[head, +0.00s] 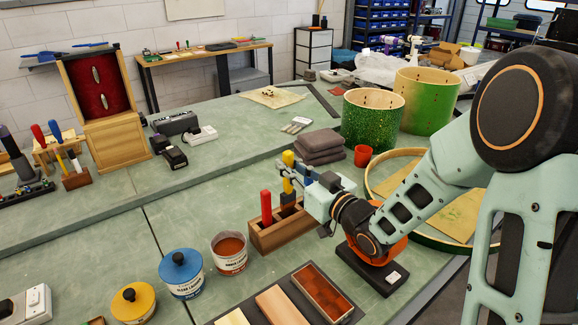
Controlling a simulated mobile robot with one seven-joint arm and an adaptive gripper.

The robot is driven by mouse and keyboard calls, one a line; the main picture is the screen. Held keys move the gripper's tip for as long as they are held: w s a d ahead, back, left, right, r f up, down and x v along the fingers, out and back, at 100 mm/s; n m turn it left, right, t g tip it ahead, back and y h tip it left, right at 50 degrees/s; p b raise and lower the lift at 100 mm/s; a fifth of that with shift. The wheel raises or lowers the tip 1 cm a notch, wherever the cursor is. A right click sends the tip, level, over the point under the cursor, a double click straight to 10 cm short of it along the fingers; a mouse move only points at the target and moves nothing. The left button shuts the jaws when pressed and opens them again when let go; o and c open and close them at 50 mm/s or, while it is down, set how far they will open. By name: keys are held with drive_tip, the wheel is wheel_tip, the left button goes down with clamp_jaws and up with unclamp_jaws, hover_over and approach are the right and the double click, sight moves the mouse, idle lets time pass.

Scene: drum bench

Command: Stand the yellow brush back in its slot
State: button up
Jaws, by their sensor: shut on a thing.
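The yellow brush (288,159) is upright, with its yellow handle at the top and a dark lower part. My gripper (287,176) is shut on its handle, reaching in from the right. The brush stands over the right part of the wooden holder (269,240). Its lower end shows at the holder's top, but I cannot tell how deep it is in the slot. A red-handled brush (266,204) stands upright in the left part of the same holder.
An open can (229,254), a blue-lidded can (181,274) and a yellow-lidded can (133,302) stand front left. A dark tray of wood samples (325,291) lies in front.

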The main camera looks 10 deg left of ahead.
sight(290, 194)
drive_tip(key=shift+f+b, duration=4.05)
drive_tip(key=shift+f, duration=0.05)
drive_tip(key=o, duration=0.8)
drive_tip(key=shift+o, duration=0.2)
